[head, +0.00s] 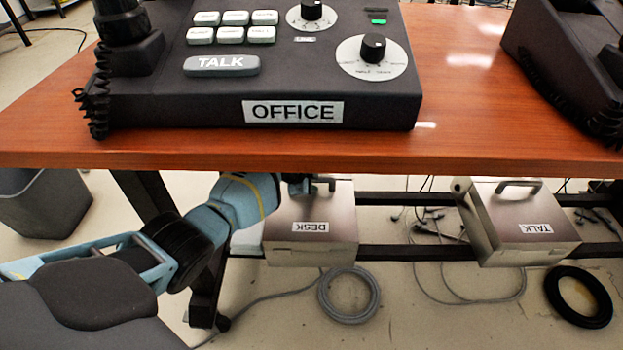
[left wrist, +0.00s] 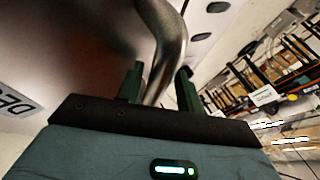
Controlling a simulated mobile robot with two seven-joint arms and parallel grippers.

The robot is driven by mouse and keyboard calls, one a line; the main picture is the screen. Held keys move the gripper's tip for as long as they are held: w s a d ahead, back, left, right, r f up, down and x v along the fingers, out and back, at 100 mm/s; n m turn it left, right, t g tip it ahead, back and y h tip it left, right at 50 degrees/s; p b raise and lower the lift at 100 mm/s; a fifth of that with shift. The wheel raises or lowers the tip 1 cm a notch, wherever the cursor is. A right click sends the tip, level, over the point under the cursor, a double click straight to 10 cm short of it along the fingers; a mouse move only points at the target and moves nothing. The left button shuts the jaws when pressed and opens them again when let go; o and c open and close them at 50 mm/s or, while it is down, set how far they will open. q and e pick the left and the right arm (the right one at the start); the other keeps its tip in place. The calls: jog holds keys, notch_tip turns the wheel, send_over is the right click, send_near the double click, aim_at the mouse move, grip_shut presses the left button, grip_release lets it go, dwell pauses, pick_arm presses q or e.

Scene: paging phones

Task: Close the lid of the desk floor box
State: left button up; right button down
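The desk floor box (head: 312,250) is a metal box under the table, with an upside-down DESK label (head: 310,227) on its lid (head: 335,212). The lid looks down or nearly down on the box; I cannot tell if a gap is left. My left gripper (head: 298,187) is at the lid's handle (head: 325,183), partly hidden by the table edge. In the left wrist view, the two green fingers of the left gripper (left wrist: 160,86) stand apart on either side of the curved metal handle (left wrist: 168,45). The right gripper is in neither view.
The table (head: 480,150) overhangs the box closely and carries the OFFICE phone unit (head: 250,70). A second metal box labelled TALK (head: 505,215) stands to the right. Dark rails (head: 405,252) run behind the boxes. Coiled cables (head: 350,318) lie on the floor in front.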

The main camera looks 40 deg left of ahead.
pick_arm(q)
jog(key=shift+s+d+f, duration=0.15)
jog(key=shift+s+f, duration=0.1)
jog(key=shift+f, duration=0.1)
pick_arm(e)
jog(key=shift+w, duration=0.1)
pick_arm(q)
jog(key=shift+s+r+p, duration=0.3)
jog(key=shift+r+p, duration=0.1)
jog(key=shift+p, duration=0.05)
jog(key=p+v, duration=0.2)
jog(key=v, duration=0.1)
jog(key=p+v, duration=0.2)
jog(key=v, duration=0.1)
jog(key=shift+w+a+r, duration=0.15)
jog(key=shift+a+r, duration=0.05)
jog(key=shift+r, duration=0.25)
jog(key=shift+s+r+p, duration=0.15)
jog(key=shift+s+p, duration=0.05)
jog(key=shift+p, duration=0.15)
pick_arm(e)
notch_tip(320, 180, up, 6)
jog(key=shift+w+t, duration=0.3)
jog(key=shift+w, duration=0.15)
